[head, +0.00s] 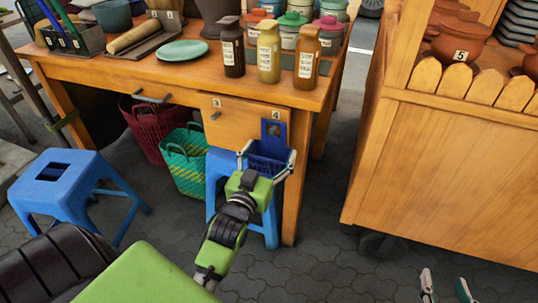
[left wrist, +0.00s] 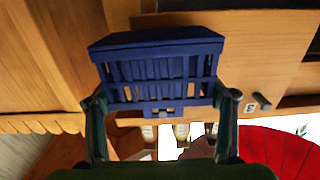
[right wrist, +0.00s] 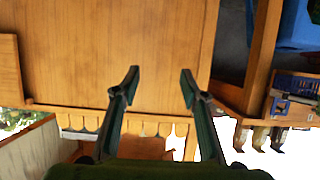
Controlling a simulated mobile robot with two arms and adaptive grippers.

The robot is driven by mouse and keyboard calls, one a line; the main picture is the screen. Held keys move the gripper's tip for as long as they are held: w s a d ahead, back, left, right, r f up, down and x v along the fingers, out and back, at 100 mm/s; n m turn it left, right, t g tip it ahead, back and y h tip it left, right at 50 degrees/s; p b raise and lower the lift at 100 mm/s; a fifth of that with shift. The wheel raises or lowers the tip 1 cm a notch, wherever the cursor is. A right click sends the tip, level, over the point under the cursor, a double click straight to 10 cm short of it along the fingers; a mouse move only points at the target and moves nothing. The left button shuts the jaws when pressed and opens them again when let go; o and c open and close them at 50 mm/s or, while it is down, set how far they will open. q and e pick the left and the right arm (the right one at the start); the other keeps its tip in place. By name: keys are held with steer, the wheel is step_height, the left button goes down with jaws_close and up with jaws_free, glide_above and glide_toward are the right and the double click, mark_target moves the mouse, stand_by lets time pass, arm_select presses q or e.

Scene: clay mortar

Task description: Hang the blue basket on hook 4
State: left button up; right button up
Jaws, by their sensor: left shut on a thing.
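The blue basket (head: 268,163) hangs in front of the table's front board, its tall back plate with a hole just below the label 4 (head: 276,114). Hook 4 itself is hidden by the plate, and I cannot tell whether the plate is on it. My left gripper (head: 266,158) is shut on the basket, a finger at each side. The left wrist view shows the basket (left wrist: 160,68) between the fingers (left wrist: 160,100). My right gripper (head: 446,287) is open and empty at the lower right; it also shows in the right wrist view (right wrist: 160,75).
Hook 3 (head: 215,116) is empty, left of the basket. Red (head: 160,128) and green (head: 184,160) baskets stand under the table (head: 110,75). One blue stool (head: 65,180) is at left; another (head: 262,220) is below the basket. A wooden cart (head: 450,165) stands right.

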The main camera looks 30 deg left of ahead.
arm_select(q)
steer(key=shift+w+a+f, duration=0.15)
steer(key=shift+w+f, duration=0.05)
steer(key=shift+w, duration=0.3)
steer(key=shift+w+f+p, duration=0.1)
steer(key=shift+f+p, duration=0.05)
steer(key=shift+p, duration=0.15)
arm_select(e)
steer(key=shift+g+h, duration=0.3)
steer(key=shift+g, duration=0.6)
steer(key=shift+s+d+f, duration=0.3)
steer(key=shift+s+f, duration=0.25)
steer(key=shift+f, duration=0.25)
steer(key=shift+s+d+f, duration=0.25)
steer(key=shift+s+f, duration=0.3)
steer(key=shift+f, duration=0.25)
steer(key=shift+a+r, duration=0.1)
arm_select(q)
steer(key=o, duration=1.2)
steer(key=shift+o, duration=0.2)
arm_select(e)
steer(key=shift+w, duration=0.1)
arm_select(q)
steer(key=shift+s+f, duration=0.1)
steer(key=shift+s, duration=0.15)
steer(key=v, duration=1.1)
steer(key=shift+s, duration=0.3)
